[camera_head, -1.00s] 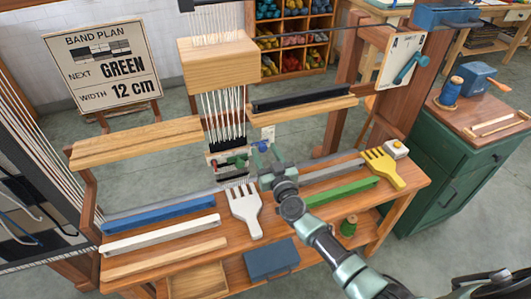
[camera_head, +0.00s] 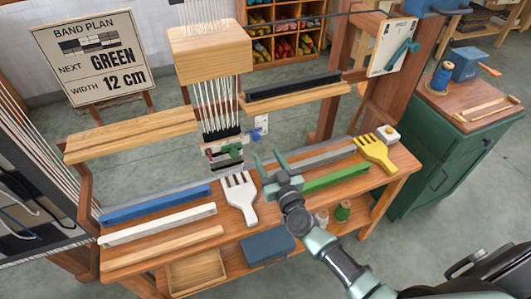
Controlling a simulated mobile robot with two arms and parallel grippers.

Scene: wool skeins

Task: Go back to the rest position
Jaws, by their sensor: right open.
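My right gripper (camera_head: 270,166) is open and empty, with its two green fingers apart. It hovers over the middle of the loom bench (camera_head: 150,252), between the white comb (camera_head: 240,197) and the green bar (camera_head: 336,177). Its fingertips point toward the warp threads and the small woven band (camera_head: 224,153), apart from them as far as I can see. My right arm comes in from the lower right and hides part of the bench's front edge. My left gripper is not in view.
A blue bar (camera_head: 155,206) and a white bar (camera_head: 158,226) lie at left. A yellow comb (camera_head: 376,152) lies at right. A wooden block (camera_head: 209,52) hangs above the threads. A green cabinet (camera_head: 440,165) stands at right. Open floor shows at lower right.

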